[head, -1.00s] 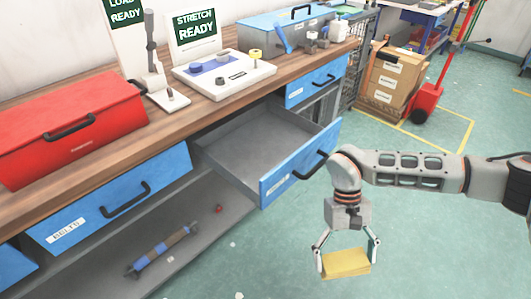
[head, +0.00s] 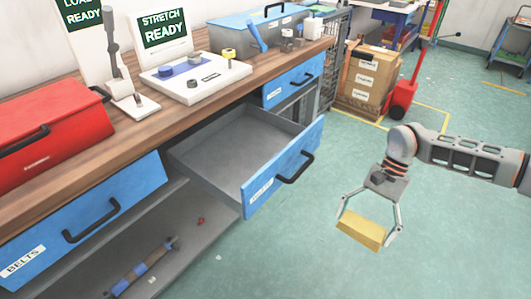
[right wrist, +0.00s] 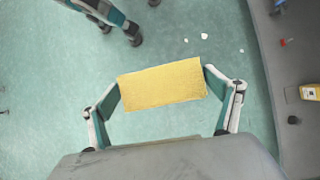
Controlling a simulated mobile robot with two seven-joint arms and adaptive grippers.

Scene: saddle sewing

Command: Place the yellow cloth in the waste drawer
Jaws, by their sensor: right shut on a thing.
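The yellow cloth (head: 363,230) is a folded block held between the fingers of my right gripper (head: 368,220). In the right wrist view the cloth (right wrist: 162,84) spans the gap between the two finger pads of the right gripper (right wrist: 162,88). It hangs above the green floor, to the right of the open drawer and apart from it. The open drawer (head: 216,154) has a blue front with a dark handle and a label too small to read surely; its grey inside looks empty. My left gripper is not in view.
The wooden bench top (head: 120,128) holds a red box (head: 45,125), a white fixture plate (head: 200,72) and a blue toolbox (head: 255,30). A closed drawer marked BELTS (head: 85,215) is on the left. Cardboard boxes (head: 368,80) stand behind. Floor right of the drawer is free.

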